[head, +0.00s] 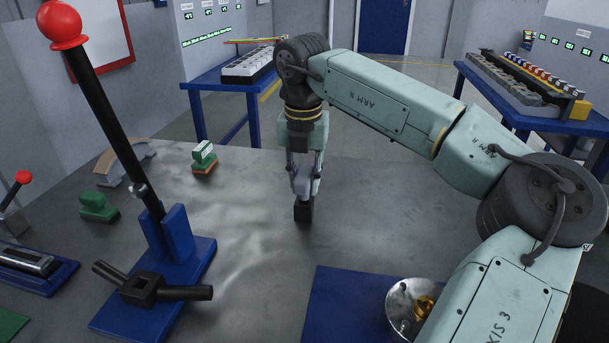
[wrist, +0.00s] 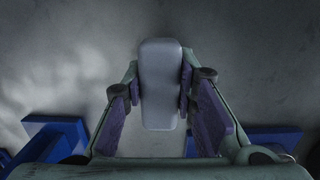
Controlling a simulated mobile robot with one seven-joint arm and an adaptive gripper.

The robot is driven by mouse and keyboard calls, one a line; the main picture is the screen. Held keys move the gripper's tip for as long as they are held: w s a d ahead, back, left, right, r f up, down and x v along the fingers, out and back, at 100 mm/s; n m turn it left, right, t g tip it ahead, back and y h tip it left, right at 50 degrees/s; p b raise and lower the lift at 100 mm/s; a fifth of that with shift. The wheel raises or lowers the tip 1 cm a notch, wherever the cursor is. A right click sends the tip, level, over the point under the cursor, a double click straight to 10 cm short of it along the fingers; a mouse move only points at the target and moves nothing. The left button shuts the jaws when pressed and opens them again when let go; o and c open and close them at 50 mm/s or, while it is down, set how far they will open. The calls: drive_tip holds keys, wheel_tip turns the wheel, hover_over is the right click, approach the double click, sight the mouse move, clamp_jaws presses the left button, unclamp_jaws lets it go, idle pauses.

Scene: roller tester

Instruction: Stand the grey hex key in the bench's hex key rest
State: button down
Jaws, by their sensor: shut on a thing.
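My gripper (head: 303,180) is low over the middle of the grey bench, pointing down. In the wrist view its two fingers (wrist: 160,95) are shut on a pale grey, rounded bar-like piece (wrist: 160,70), which I take to be the grey hex key. It also shows between the fingers in the head view (head: 301,184). Right below it is a small black block (head: 303,212) at the bench surface, possibly the hex key rest. I cannot tell whether the key's lower end is in the block or above it; the wrist view hides this.
A blue-based stand with a tall red-knobbed black lever (head: 110,115) stands left. A blue mat (head: 335,300) with a metal bowl (head: 398,290) is at front right. Green-handled pieces (head: 98,207) (head: 204,158) lie at left. Bench around the gripper is clear.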

drive_tip(key=c, duration=1.2)
unclamp_jaws()
